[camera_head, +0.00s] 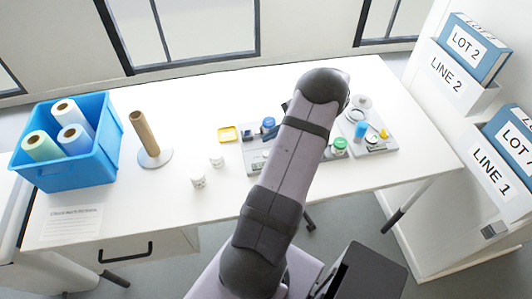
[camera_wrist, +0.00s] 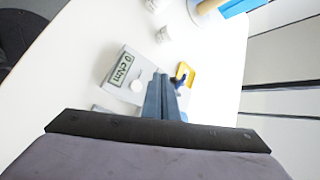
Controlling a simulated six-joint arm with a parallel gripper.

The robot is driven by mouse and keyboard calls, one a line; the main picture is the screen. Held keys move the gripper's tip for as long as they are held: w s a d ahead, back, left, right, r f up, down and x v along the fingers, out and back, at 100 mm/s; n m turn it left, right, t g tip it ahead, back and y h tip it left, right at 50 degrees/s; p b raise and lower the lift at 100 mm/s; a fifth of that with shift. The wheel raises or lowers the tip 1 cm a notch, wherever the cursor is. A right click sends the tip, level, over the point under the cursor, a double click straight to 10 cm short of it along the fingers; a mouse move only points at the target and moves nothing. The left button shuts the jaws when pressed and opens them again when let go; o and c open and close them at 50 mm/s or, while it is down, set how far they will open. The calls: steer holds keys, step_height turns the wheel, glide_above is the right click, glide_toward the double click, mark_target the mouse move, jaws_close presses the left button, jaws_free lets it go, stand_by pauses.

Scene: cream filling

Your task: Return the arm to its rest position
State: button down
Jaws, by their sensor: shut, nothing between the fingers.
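My arm (camera_head: 290,160) reaches up from the bottom of the head view and out over the white table (camera_head: 190,240). Its upper joint hides my gripper there. In the wrist view my gripper (camera_wrist: 160,78) points away from the camera, its two grey-blue fingers together with nothing between them. It appears in front of a white scale (camera_wrist: 123,90) with a digital display and a round white piece. I cannot tell its height above the table.
A blue crate (camera_head: 70,175) with rolls and a brown tube on a stand (camera_head: 145,133) occupy the left side. Two white jars (camera_head: 198,181) stand mid-table. A yellow tray (camera_head: 228,134) and a grey tray (camera_head: 378,146) with small containers flank my arm. Labelled bins (camera_head: 462,80) stand right.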

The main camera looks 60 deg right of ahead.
steer(key=w+a+r+n+g, duration=0.25)
steer(key=w+a+n, duration=0.2)
steer(key=a, duration=0.65)
steer(key=w+a+r+n+g, duration=0.2)
steer(key=w+a+n+g, duration=0.25)
steer(key=a, duration=0.75)
steer(key=s+a+r+n+h, duration=0.1)
steer(key=s+a+n, duration=0.25)
steer(key=a, duration=0.25)
steer(key=s+a+n+g+h, duration=0.1)
steer(key=s+a+n+h, duration=0.15)
steer(key=a+n, duration=0.3)
steer(key=s+a+r+n+h, duration=0.1)
steer(key=s+a+n, duration=0.3)
steer(key=a, duration=0.2)
step_height(320, 180, down, 43)
steer(key=b, duration=4.3)
steer(key=shift+w+a, duration=0.2)
steer(key=shift+w, duration=0.05)
steer(key=shift+r, duration=0.1)
